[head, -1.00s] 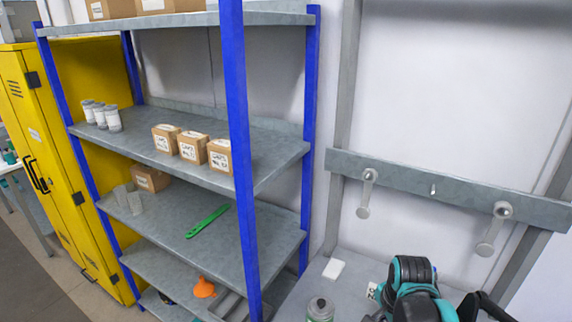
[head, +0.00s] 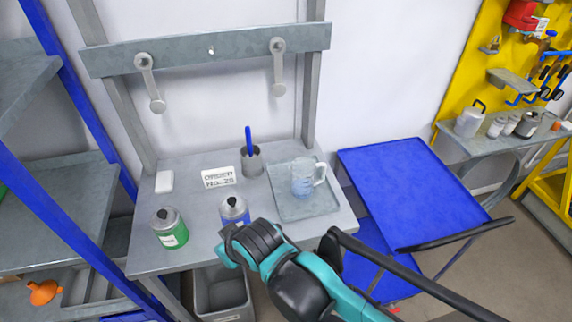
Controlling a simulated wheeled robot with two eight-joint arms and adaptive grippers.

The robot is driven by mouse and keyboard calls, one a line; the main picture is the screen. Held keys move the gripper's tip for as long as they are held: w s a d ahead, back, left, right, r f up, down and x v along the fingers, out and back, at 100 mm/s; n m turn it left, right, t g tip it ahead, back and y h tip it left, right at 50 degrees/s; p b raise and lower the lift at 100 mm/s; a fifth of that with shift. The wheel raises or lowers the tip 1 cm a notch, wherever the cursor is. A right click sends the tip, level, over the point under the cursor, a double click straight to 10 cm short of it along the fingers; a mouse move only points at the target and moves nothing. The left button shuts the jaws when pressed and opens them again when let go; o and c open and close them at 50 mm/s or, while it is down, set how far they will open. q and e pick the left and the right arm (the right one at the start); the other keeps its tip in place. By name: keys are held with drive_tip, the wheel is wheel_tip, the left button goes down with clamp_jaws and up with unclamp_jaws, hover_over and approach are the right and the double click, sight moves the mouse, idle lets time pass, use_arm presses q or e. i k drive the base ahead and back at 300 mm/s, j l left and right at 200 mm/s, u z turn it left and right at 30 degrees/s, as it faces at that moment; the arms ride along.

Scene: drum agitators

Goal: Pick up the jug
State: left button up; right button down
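The jug (head: 302,180) is a clear, bluish measuring jug with a handle on its right side. It stands upright on a grey tray (head: 290,209) at the right of the grey workbench. Nothing holds it. One of my arms, teal and black, rises from the bottom of the head view in front of the bench, below the jug and apart from it. No gripper fingertips can be made out on it. My other arm does not show.
On the bench (head: 200,258) stand a green can (head: 171,238), a blue can (head: 233,211), a cup with a blue stick (head: 251,162) and a label card (head: 218,177). A blue table (head: 410,180) stands to the right. A grey bin (head: 222,295) is below. Shelves (head: 70,210) stand left.

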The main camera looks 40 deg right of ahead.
sight(302, 169)
drive_tip(key=z, duration=1.75)
